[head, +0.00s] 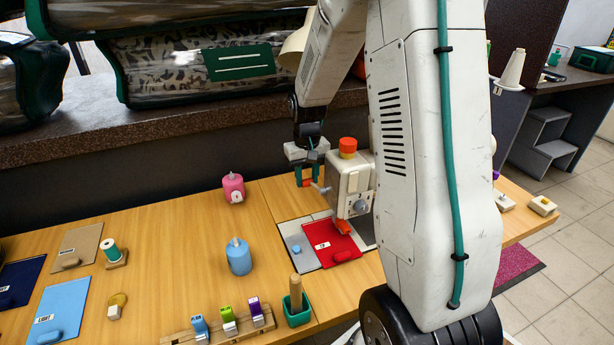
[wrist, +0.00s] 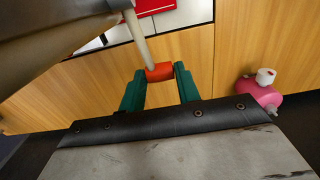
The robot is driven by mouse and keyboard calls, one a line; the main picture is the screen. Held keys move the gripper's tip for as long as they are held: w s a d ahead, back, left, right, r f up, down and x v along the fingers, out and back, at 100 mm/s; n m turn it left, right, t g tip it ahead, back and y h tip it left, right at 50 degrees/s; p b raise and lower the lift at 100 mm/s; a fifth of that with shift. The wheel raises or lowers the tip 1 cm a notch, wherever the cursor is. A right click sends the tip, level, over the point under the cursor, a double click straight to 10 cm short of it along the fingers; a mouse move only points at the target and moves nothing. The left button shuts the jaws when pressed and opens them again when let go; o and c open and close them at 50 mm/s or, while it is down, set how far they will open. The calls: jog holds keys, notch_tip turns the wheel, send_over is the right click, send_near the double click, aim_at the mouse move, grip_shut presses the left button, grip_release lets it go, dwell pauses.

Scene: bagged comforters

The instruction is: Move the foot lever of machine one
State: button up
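A cream sewing machine (head: 349,188) with an orange knob (head: 348,146) on top stands on the wooden table, partly behind my arm. In the wrist view a pale lever (wrist: 139,38) ends in an orange tip (wrist: 159,72). My gripper (head: 308,177) is just left of the machine, its green fingers pointing down. In the wrist view the fingers of my gripper (wrist: 159,75) are apart, one on each side of the orange tip. I cannot tell whether they touch it. No machine number is readable.
A red cloth (head: 333,245) lies in front of the machine. A pink bottle-like thing (head: 233,188) and a blue one (head: 238,257) stand to the left. A rail of coloured blocks (head: 228,322) and a green cup (head: 297,311) are nearer. Bagged comforters (head: 200,60) fill the back shelf.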

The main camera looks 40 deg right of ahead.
aim_at(307, 180)
jog(key=shift+r, duration=0.2)
grip_shut()
jog(key=shift+r+t, duration=0.6)
jog(key=shift+t, duration=0.2)
jog(key=shift+s+a+r, duration=0.1)
jog(key=shift+s+r, duration=0.1)
jog(key=shift+r, duration=0.4)
jog(key=shift+s+r, duration=0.15)
jog(key=shift+r, duration=0.4)
jog(key=shift+s+a+r, duration=0.25)
jog(key=shift+s+r, duration=0.45)
jog(key=shift+r, duration=0.05)
jog(key=shift+s+a+r, duration=0.2)
jog(key=shift+s+r, duration=0.5)
jog(key=shift+s, duration=0.1)
jog(key=shift+s+d, duration=0.1)
jog(key=shift+d, duration=0.1)
jog(key=shift+a, duration=0.15)
